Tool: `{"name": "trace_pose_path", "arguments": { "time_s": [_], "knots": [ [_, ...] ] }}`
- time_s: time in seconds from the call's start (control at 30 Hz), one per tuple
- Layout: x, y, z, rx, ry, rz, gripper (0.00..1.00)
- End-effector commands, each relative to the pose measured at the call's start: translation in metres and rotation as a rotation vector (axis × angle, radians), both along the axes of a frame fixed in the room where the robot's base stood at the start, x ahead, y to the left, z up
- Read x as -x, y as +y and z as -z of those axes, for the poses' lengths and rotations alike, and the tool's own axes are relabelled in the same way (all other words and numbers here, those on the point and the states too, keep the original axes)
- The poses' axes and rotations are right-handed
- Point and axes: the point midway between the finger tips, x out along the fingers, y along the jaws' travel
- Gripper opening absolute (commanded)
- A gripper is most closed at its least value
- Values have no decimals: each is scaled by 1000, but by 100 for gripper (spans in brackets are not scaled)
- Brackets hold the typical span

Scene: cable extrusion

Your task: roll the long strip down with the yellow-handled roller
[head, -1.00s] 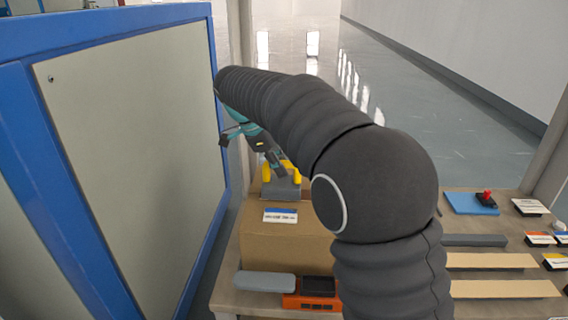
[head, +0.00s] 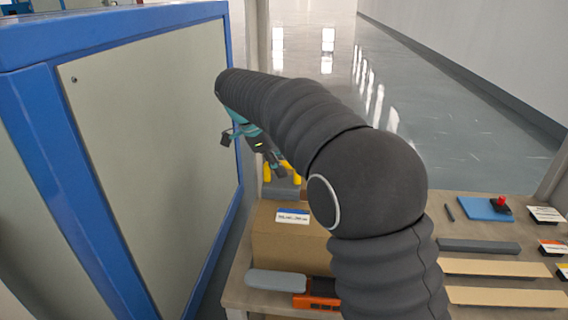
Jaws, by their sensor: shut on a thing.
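My gripper (head: 262,158), with teal and black parts, is beyond the bend of my dark arm and near the blue machine's panel. It is shut on the yellow-handled roller (head: 268,173), behind the cardboard box's top in the picture. Two yellow handle parts show, with a grey part (head: 284,192) below them. The fingers and arm hide much of the roller. Two long beige strips (head: 492,267) and a long grey strip (head: 478,246) lie on the wooden table at the right. I cannot tell which strip is the task's.
The blue-framed machine with a pale panel (head: 150,150) stands close at left. A cardboard box (head: 280,245), a grey block (head: 275,283) and an orange-black item (head: 315,302) are on the table (head: 238,292). A blue board (head: 487,208) with a red-topped item is at right.

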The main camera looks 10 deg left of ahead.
Motion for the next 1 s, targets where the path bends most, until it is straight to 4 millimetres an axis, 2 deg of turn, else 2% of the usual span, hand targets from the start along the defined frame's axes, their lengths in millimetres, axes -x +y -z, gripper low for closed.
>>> {"name": "trace_pose_path", "arguments": {
  "time_s": [0.3, 0.47, 1.0],
  "knots": [
    [0, 19, -2, 0, 2, 0, 0],
    [0, 22, -4, 0, 0, 1, 0],
    [0, 22, -56, -1, -3, 1, 0]
  ]
}}
